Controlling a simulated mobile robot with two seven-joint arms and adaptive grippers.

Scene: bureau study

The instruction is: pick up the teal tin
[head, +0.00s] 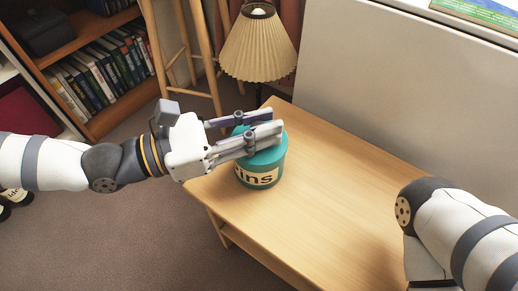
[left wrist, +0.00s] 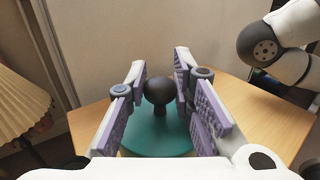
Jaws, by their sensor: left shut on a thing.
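The teal tin (head: 273,169) stands upright near the left end of the wooden table, with a cream label showing the letters "ins". My left gripper (head: 262,125) reaches in from the left over its lid and covers part of the top. In the left wrist view, the tin's teal lid (left wrist: 155,142) carries a round dark knob (left wrist: 159,88). The fingers of my left gripper (left wrist: 160,92) are on either side of this knob, shut on it. The tin appears to rest on the table. My right arm is at the right of the head view, but its gripper is not visible.
The wooden table (head: 325,185) is bare to the right of the tin. A lamp with a pleated shade (head: 259,45) stands behind the table's left end. A pale panel (head: 390,75) runs along the back. A wooden stool (head: 178,60) and a bookshelf (head: 105,110) are at left.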

